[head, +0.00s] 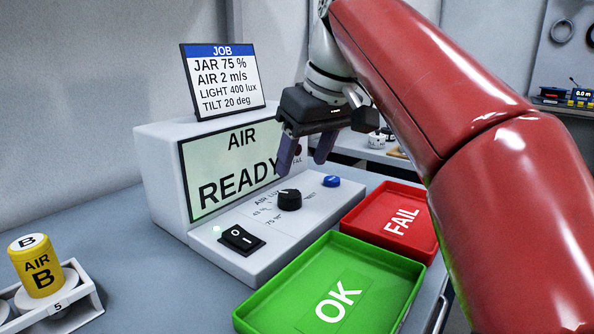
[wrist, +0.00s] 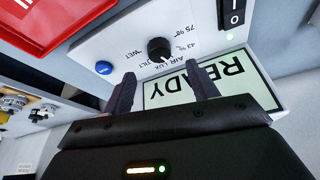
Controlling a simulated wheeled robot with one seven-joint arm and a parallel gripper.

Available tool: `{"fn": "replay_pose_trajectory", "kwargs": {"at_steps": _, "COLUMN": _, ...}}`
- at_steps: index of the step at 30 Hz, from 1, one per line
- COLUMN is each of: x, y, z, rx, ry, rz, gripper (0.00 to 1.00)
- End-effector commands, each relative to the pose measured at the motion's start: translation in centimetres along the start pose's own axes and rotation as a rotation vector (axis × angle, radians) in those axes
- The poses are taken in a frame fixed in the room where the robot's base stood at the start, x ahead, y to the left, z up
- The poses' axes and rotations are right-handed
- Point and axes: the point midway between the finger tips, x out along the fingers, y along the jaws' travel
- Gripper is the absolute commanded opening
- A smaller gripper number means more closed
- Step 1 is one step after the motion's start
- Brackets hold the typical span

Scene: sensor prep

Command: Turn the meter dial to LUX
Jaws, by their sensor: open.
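The meter is a white box with a screen (head: 235,172) reading AIR READY. Its black round dial (head: 289,199) sits on the sloping front panel, with labels around it including AIR and LUX. The dial also shows in the wrist view (wrist: 159,49); its white mark appears to point towards AIR, though it is small. My gripper (head: 302,166) is open and empty, above and behind the dial in the head view. In the wrist view the fingertips (wrist: 159,76) are spread to either side of the dial's line, apart from it.
A black rocker switch (head: 241,239) and a blue button (head: 330,182) flank the dial. A green OK tray (head: 390,262) and a red FAIL tray (head: 365,222) lie at right. A yellow AIR B jar (head: 38,268) stands in a rack at left. A JOB card (head: 222,80) stands on the meter.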

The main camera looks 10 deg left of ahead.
Motion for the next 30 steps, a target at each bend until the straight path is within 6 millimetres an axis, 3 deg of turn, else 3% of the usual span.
{"fn": "replay_pose_trajectory", "kwargs": {"at_steps": 4, "x": 0.8, "y": -0.3, "z": -0.2, "rx": -0.011, "ry": -0.001, "rz": -0.001, "gripper": 0.59}}
{"fn": "replay_pose_trajectory", "kwargs": {"at_steps": 12, "x": 5.2, "y": -0.3, "z": -0.1, "rx": -0.011, "ry": -0.002, "rz": 0.0, "gripper": 0.59}}
{"fn": "replay_pose_trajectory", "kwargs": {"at_steps": 18, "x": 7.3, "y": -0.3, "z": -0.2, "rx": -0.01, "ry": -0.001, "rz": 0.001, "gripper": 0.59}}
{"fn": "replay_pose_trajectory", "kwargs": {"at_steps": 28, "x": 7.7, "y": -0.2, "z": -0.2, "rx": -0.01, "ry": 0.0, "rz": 0.001, "gripper": 0.59}}
{"fn": "replay_pose_trajectory", "kwargs": {"at_steps": 30, "x": 7.7, "y": -0.2, "z": -0.2, "rx": -0.01, "ry": 0.0, "rz": 0.001, "gripper": 0.52}}
